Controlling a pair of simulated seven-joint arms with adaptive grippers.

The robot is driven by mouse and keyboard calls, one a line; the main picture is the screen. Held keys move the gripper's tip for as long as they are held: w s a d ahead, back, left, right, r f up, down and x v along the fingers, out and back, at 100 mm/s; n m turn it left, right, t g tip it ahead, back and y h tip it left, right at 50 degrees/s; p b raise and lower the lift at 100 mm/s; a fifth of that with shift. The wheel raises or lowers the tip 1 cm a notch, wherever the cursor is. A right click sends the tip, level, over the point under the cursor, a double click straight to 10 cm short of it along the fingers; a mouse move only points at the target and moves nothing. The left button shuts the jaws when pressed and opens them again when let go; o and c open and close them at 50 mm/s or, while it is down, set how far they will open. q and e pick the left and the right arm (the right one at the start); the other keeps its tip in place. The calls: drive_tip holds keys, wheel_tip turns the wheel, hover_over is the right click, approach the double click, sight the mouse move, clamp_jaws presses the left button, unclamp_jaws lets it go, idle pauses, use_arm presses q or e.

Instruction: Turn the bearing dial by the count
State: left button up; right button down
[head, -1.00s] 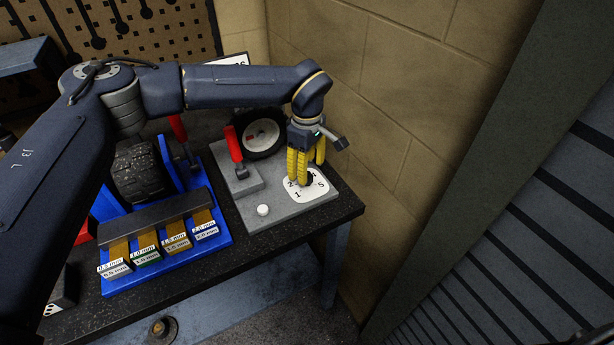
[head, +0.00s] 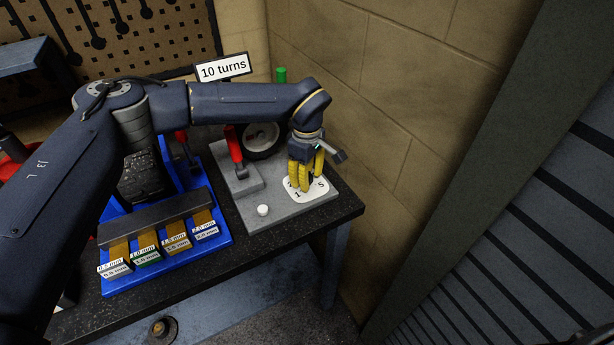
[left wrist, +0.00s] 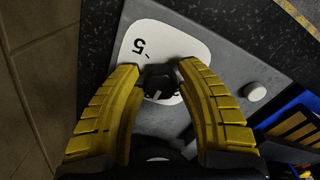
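The bearing dial is a black knob (left wrist: 160,82) on a white plate marked with numbers. The plate (head: 316,195) lies on the grey base near the bench's right end. My left gripper (head: 305,185) points down over the dial, and its yellow fingers hide most of the knob in the head view. In the left wrist view the fingertips (left wrist: 160,70) stand on either side of the knob, with narrow gaps seeming to show. A white sign (head: 223,68) reads "10 turns". My right gripper is not in view.
A white button (head: 263,210) and a red-handled lever (head: 234,145) are on the grey base (head: 275,218). A wheel (head: 262,137) stands behind. A blue rack (head: 165,262) with labelled gauges is at left. The wall (head: 390,120) rises close on the right.

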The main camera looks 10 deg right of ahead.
use_arm(q)
clamp_jaws()
idle(0.3)
drive_tip(key=n, duration=0.5)
drive_tip(key=shift+n, duration=0.4)
drive_tip(key=n, duration=0.5)
drive_tip(key=shift+w+d+n, duration=0.1)
drive_tip(key=shift+w+n, duration=0.05)
drive_tip(key=shift+n, duration=0.25)
drive_tip(key=o, duration=0.5)
unclamp_jaws()
drive_tip(key=shift+r, duration=0.1)
